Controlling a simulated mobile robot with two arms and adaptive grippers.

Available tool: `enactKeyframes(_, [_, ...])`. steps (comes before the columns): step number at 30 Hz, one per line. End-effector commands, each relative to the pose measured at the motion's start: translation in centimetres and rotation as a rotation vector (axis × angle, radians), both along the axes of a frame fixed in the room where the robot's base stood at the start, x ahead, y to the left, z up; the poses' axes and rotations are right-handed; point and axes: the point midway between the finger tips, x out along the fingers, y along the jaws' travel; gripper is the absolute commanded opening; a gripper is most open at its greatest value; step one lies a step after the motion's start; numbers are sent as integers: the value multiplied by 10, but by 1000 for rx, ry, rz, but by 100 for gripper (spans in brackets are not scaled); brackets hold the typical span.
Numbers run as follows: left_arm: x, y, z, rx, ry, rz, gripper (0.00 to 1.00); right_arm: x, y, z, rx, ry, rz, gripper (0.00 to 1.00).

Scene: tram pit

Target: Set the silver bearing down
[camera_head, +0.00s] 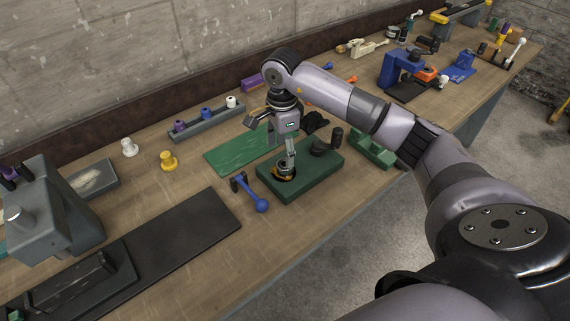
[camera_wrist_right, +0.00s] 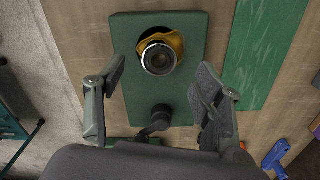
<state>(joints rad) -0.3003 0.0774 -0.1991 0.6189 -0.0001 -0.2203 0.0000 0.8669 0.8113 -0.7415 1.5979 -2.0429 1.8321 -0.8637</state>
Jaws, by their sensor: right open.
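The silver bearing (camera_wrist_right: 159,58) is a round metal ring. In the right wrist view it sits over a yellow piece (camera_wrist_right: 176,42) and a dark round opening at one end of the dark green block (camera_wrist_right: 125,100). My right gripper (camera_wrist_right: 163,72) is open, its two fingers spread wide either side of the block, apart from the bearing. In the head view my right gripper (camera_head: 289,158) points down over the green block (camera_head: 312,180) on the bench; there the bearing is mostly hidden by the fingers. My left gripper is not in view.
A flat green mat (camera_head: 232,152) lies behind, and a blue-knobbed tool (camera_head: 260,204) lies left of the block. A grey holder (camera_head: 207,124), yellow part (camera_head: 169,161) and black mat (camera_head: 180,240) stand farther left.

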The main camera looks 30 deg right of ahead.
Motion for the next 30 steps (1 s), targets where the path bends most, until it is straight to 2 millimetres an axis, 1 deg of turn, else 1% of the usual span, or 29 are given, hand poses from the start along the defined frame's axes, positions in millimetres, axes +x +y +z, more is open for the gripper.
enactKeyframes(5, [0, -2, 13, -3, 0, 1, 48, -1, -1, -13, 2, 5, -1, 62])
enactKeyframes(8, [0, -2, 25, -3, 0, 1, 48, -2, -2, -29, 3, 6, -2, 62])
enactKeyframes(9, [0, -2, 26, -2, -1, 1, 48, -2, -2, -36, 3, 5, -2, 62])
enactKeyframes(12, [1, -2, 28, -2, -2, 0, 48, -1, -2, -48, 3, 3, 0, 62])
enactKeyframes(15, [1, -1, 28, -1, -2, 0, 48, -1, -3, -53, 1, 0, -1, 62])
enactKeyframes(21, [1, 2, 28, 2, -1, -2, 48, -1, -3, -54, 1, -1, 0, 62])
enactKeyframes(30, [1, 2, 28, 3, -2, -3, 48, -1, -3, -54, 1, -1, 0, 42])
